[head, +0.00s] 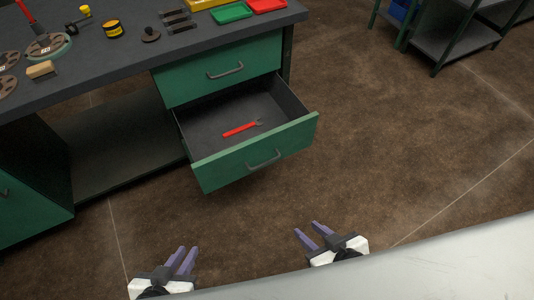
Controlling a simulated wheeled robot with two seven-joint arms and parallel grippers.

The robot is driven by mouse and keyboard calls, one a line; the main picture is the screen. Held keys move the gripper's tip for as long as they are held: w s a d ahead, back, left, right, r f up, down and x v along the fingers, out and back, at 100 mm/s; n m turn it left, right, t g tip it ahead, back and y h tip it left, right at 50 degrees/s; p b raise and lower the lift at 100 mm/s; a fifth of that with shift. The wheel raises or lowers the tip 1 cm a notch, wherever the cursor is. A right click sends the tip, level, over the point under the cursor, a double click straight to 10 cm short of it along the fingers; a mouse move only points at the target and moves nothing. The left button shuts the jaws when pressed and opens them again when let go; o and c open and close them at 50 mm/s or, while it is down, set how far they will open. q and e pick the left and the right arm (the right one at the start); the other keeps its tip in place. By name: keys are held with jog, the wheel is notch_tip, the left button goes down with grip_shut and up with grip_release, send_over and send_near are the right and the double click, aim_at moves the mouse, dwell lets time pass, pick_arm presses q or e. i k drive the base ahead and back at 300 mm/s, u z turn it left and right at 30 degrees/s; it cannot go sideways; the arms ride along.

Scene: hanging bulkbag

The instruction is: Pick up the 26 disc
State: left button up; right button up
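Several round grey discs with small pale labels lie at the left end of the dark workbench. The largest (60,50) is greenish and has a red-handled tool standing on or over it. Two others, an upper disc (7,60) and a lower disc (6,86), are at the left picture edge, partly cut off. The labels are too small to tell which is 26. My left gripper (188,249) is open and empty above the floor, in front of the bench. My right gripper (306,226) is open and empty to its right. Both are well away from the discs.
The green bench (110,66) has an open drawer (256,152) jutting out, with a red wrench (241,129) inside. A tan block (41,69), a yellow-black roll (113,29) and green and red trays (232,12) lie on top. The floor at right is clear, with shelving beyond.

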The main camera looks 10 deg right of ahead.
aim_at(46, 46)
jog(key=u, duration=1.75)
jog(key=i, duration=1.4)
jog(key=z, duration=0.1)
